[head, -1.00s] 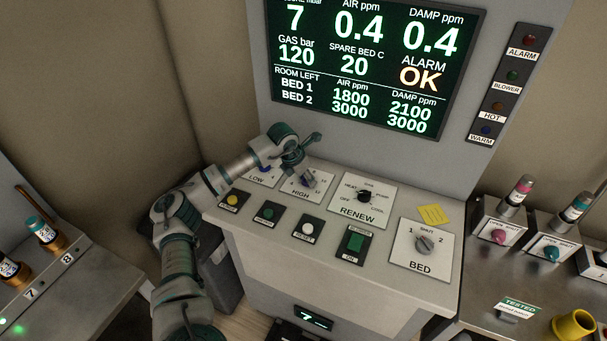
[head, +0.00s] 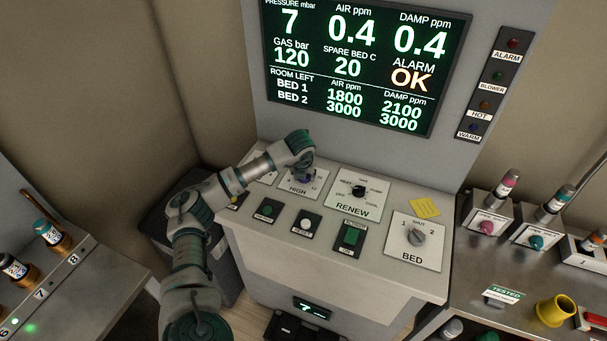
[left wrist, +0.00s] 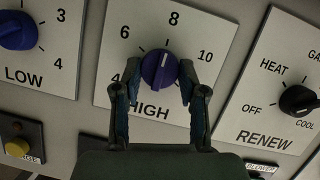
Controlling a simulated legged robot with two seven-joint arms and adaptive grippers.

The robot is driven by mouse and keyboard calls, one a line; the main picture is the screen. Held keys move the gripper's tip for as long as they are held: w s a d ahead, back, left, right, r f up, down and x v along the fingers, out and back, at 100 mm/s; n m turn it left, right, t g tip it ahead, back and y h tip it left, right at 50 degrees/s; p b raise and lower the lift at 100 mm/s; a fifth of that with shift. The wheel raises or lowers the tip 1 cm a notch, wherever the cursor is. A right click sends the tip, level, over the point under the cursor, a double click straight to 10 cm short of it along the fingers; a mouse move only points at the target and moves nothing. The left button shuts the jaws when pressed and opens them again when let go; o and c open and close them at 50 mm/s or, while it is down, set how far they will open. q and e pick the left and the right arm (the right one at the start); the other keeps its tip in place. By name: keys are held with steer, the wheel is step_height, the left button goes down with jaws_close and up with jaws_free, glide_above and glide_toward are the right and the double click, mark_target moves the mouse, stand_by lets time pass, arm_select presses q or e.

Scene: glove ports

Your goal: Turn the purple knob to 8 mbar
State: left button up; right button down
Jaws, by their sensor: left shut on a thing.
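The purple knob (left wrist: 159,70) is on the HIGH dial plate (left wrist: 205,30), marked 4, 6, 8, 10 and more, in the left wrist view. Its white pointer line points up, roughly toward the 8. My left gripper (left wrist: 160,76) has one finger on each side of the knob and is shut on it. In the head view my left gripper (head: 306,174) is over the HIGH plate and hides most of the knob. The display (head: 362,65) reads pressure 7 mbar and alarm OK. My right gripper is not in view.
A blue LOW knob (left wrist: 17,30) is to the left of the HIGH plate and a black RENEW knob (left wrist: 298,100) to the right. Push buttons sit in front, including a yellow one (left wrist: 17,147). The BED knob (head: 416,236) and a yellow note (head: 425,207) are farther right.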

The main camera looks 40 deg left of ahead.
arm_select(q)
steer(key=shift+a+r, duration=0.1)
stand_by(0.3)
steer(key=o, duration=0.9)
steer(key=shift+o, duration=1.1)
steer(key=shift+w, duration=0.1)
steer(key=shift+r, duration=0.1)
steer(key=v, duration=1.1)
steer(key=shift+r, duration=0.1)
